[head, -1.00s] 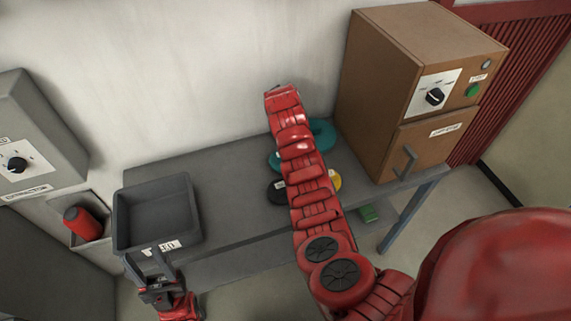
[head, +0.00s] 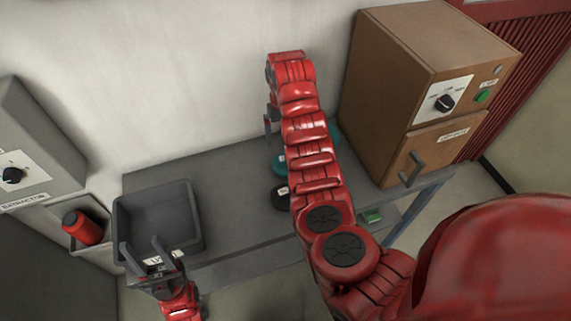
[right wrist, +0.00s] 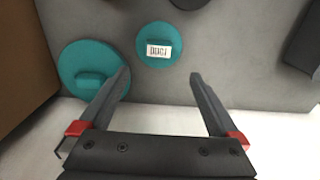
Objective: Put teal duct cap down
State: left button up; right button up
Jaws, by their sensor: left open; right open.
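The teal duct cap (right wrist: 156,57), a small round disc with a white label, lies on the grey table in the right wrist view. In the head view it shows partly (head: 279,163) beside my right forearm. My right gripper (right wrist: 158,76) is open and empty, its fingers apart on either side of the cap's near edge, without visible contact. In the head view its fingers (head: 268,124) hang at the table's back, partly hidden by the arm. My left gripper (head: 141,246) is open and empty at the front edge of the grey tray.
A larger teal disc with a raised grip (right wrist: 80,58) lies beside the cap. A black disc (head: 279,200) lies nearer the table's front. The grey tray (head: 192,254) stands left, the brown oven cabinet (head: 385,80) right. Table (head: 228,190) is clear between tray and discs.

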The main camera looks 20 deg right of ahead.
jog(key=b, duration=0.2)
send_over(285, 156)
jog(key=f, duration=0.5)
jog(key=shift+a, duration=0.2)
jog(key=shift+f, duration=0.1)
jog(key=shift+f+p, duration=0.15)
jog(key=shift+p, duration=0.5)
jog(key=f+p, duration=0.2)
jog(key=f, duration=0.1)
jog(key=shift+d, duration=0.2)
jog(key=shift+w+f+p, duration=0.1)
jog(key=shift+f+p, duration=0.2)
jog(key=shift+f, duration=0.6)
grip_shut()
